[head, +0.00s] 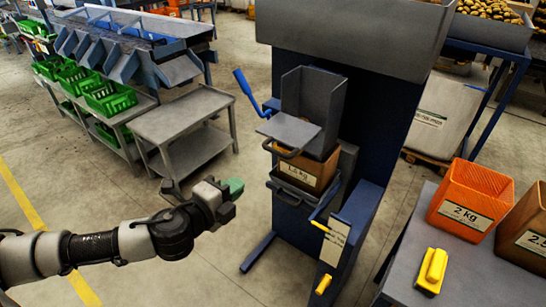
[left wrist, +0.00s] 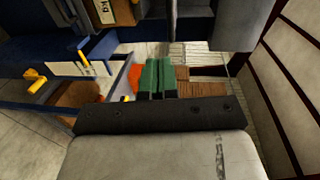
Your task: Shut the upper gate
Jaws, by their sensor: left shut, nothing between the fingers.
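The machine is a dark blue frame (head: 385,130) with a grey chute (head: 322,98). A grey flat plate with a handle, which looks like the upper gate (head: 288,130), sticks out from the chute toward the left. A blue lever (head: 246,92) stands up at the chute's left. A brown box (head: 318,172) with a kg label sits under the plate; its label also shows in the left wrist view (left wrist: 103,12). My left gripper (head: 236,187), with green fingers, is shut and empty, left of and below the plate, apart from the machine. Its fingers show in the left wrist view (left wrist: 159,76).
Yellow handles (head: 324,284) stick out low on the machine's front. A grey table (head: 470,285) at right holds an orange bin (head: 468,198), a brown bin (head: 530,235) and a yellow tool (head: 432,270). A grey cart (head: 182,115) stands behind my left arm. Floor between is clear.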

